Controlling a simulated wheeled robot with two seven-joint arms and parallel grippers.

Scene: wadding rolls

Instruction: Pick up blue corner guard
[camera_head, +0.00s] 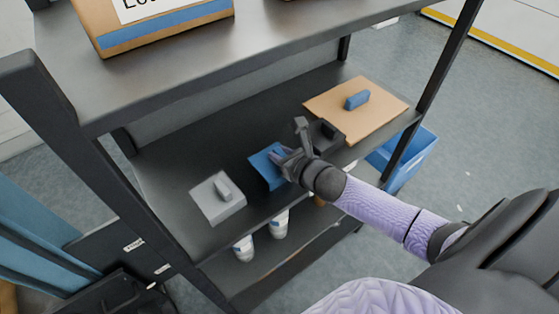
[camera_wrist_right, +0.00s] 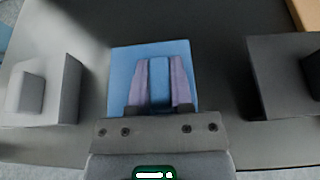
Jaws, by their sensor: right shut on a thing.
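The blue corner guard (camera_head: 262,166) is on the middle shelf between a grey one and a black one. In the right wrist view it shows as a blue square (camera_wrist_right: 122,75) with a raised blue grip in its middle. My right gripper (camera_head: 283,158) reaches in from the right. Its two fingers (camera_wrist_right: 160,84) are shut on the raised grip, one on each side. The gripper hides part of the guard in the head view. I cannot tell whether the guard touches the shelf. My left gripper is not in view.
A grey block (camera_head: 216,198) stands left of the guard and a black block (camera_head: 325,136) right. A tan board (camera_head: 384,117) with a small blue piece (camera_head: 357,100) lies further right. A blue bin (camera_head: 412,163) is below right.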

